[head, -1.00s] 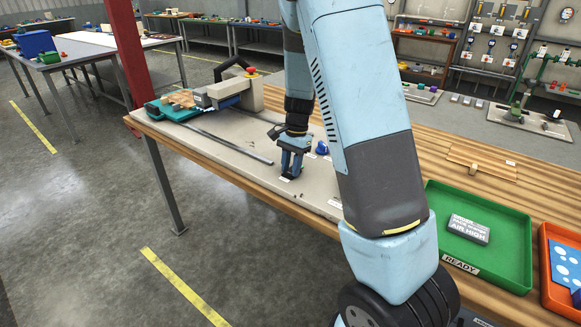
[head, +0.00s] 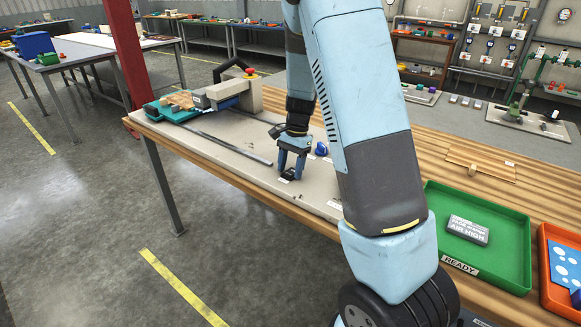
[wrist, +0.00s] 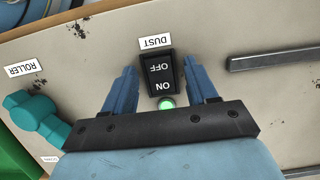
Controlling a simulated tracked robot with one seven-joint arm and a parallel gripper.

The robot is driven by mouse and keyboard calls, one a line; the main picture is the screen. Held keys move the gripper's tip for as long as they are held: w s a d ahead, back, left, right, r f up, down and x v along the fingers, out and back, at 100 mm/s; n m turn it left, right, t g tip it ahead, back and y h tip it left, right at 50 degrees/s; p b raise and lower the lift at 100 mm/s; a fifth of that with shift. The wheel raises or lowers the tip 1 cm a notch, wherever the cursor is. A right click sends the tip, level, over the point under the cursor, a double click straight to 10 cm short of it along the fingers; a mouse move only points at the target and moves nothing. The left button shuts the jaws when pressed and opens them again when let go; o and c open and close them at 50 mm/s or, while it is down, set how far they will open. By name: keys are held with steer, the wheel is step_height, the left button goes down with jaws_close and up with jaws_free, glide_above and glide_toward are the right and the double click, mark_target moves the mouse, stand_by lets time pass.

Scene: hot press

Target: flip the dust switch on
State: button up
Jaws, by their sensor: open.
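The dust switch (wrist: 159,74) is a black rocker marked OFF and ON, with a white DUST label (wrist: 155,43) beside it; the lettering is upside down in the wrist view. A round green lamp (wrist: 166,103) glows at its ON end. My gripper (wrist: 160,68) is open and empty, one finger on each side of the switch, apart from it. In the head view my gripper (head: 292,164) hangs just above the small dark switch (head: 289,175) on the pale panel. Which end of the rocker is pressed in I cannot tell.
A teal knob (wrist: 35,118) with a ROLLER label is left in the wrist view. A metal rail (wrist: 270,60) lies right. The press (head: 228,92) stands on the panel's far end. A green READY tray (head: 510,265) and an orange tray (head: 548,295) sit on the right.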

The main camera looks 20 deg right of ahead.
steer(key=shift+r, duration=0.1)
steer(key=v, duration=1.3)
steer(key=shift+r, duration=0.25)
steer(key=shift+w+d, duration=0.1)
steer(key=s+a+r+n+t, duration=0.1)
steer(key=s+r+n+t, duration=0.35)
steer(key=s+r, duration=0.85)
steer(key=s+a+n+t+h, duration=0.1)
steer(key=s+n, duration=0.5)
steer(key=s, duration=1.1)
steer(key=shift+t+h, duration=0.7)
steer(key=shift+t, duration=0.25)
